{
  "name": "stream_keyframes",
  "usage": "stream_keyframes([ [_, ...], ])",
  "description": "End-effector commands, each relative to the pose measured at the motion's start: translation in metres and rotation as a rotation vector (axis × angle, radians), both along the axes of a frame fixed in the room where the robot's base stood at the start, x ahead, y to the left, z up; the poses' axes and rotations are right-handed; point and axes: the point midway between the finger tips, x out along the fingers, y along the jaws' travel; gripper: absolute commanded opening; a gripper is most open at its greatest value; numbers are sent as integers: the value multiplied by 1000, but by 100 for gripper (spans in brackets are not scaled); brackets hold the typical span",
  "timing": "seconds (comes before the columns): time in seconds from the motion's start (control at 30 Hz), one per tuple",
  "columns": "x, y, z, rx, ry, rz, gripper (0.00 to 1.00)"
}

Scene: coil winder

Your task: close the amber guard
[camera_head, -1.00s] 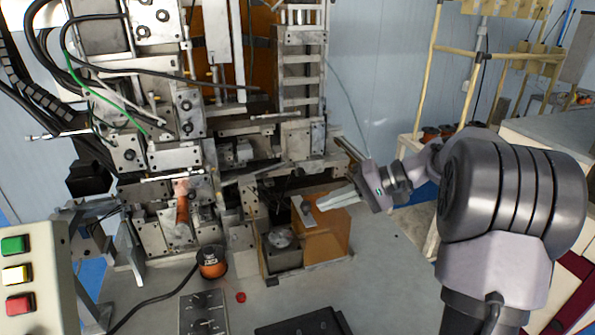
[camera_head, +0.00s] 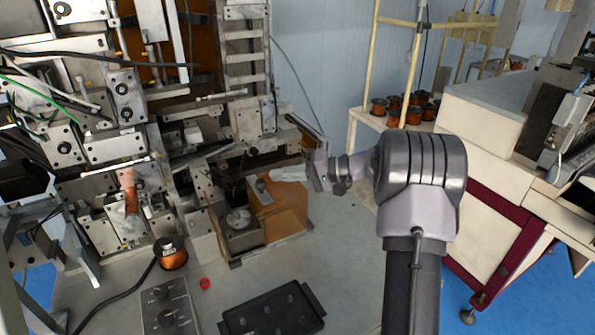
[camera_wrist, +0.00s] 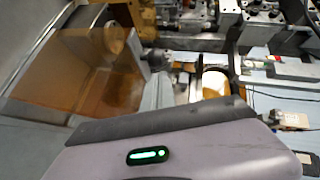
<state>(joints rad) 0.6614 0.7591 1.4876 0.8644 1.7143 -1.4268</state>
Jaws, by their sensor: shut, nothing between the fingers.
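The amber guard (camera_head: 284,207) is a see-through orange panel at the lower right of the winding machine, on the grey bench. A small metal piece (camera_head: 262,186) sits at its upper left edge. Left of the guard, a block with a round metal disc (camera_head: 238,217) is uncovered. My gripper (camera_head: 275,175) is shut and empty, its fingertips close to the guard's top edge; I cannot tell whether they touch it. In the wrist view the guard (camera_wrist: 60,80) fills the left side, with a round amber-looking knob (camera_wrist: 112,38) at its upper right. The fingertips are hard to make out there.
A copper spool (camera_head: 171,253), a red button (camera_head: 205,283), a control box (camera_head: 166,308) and a black tray (camera_head: 272,312) occupy the front bench. The machine frame (camera_head: 245,70) rises behind the guard. Bench right of the guard is clear up to my arm.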

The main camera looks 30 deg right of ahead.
Motion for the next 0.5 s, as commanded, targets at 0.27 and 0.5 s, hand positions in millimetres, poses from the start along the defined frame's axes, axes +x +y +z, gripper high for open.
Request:
stream_keyframes([
  [0.27, -2, 10, -3, 0, 2, 0, 0],
  [0.5, -2, 13, -4, -1, 1, 2, 0],
])
